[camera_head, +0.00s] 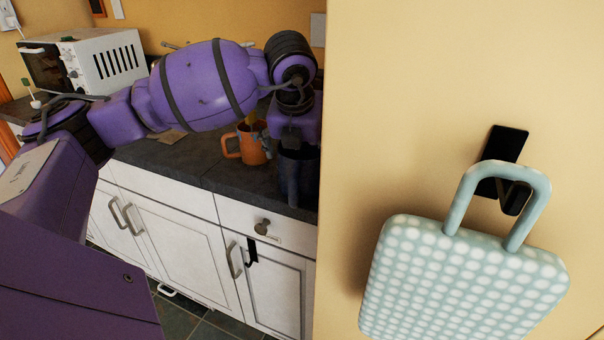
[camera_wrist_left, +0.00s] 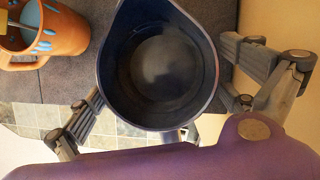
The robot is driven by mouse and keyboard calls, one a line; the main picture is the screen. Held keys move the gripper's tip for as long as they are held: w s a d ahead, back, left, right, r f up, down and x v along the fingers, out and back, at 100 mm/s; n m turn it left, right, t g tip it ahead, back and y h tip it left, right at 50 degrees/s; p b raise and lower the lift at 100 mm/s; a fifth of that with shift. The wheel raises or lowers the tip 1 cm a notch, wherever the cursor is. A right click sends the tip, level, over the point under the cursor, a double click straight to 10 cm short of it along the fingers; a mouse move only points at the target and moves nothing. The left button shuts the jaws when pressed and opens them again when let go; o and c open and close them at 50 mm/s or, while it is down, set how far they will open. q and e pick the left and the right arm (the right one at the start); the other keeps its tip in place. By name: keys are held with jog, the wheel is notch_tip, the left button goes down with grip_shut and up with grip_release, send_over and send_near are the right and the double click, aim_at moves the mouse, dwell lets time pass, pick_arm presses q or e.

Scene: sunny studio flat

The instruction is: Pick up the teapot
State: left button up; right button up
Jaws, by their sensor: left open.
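A dark blue, open-topped vessel with a pointed lip (camera_wrist_left: 158,68) stands on the counter; it is the only thing here that could be the teapot, and no lid shows. It also shows in the head view (camera_head: 297,178), at the counter's right end, partly hidden by my left gripper. My left gripper (camera_wrist_left: 163,98) is open above and around it, with one finger on each side in the left wrist view. I cannot tell whether either finger touches it. My right gripper is in neither view.
An orange mug with blue drops (camera_head: 246,146) holding a utensil stands close left of the vessel. A beige wall (camera_head: 400,120) is close on the right, with a dotted bag (camera_head: 460,285) on a black hook. A white microwave (camera_head: 115,62) is at the back left.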

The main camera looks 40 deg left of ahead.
pick_arm(q)
jog(key=shift+x, duration=1.5)
jog(key=shift+s, duration=0.1)
jog(key=c, duration=1.4)
jog(key=shift+r, duration=0.15)
jog(key=shift+c, duration=0.9)
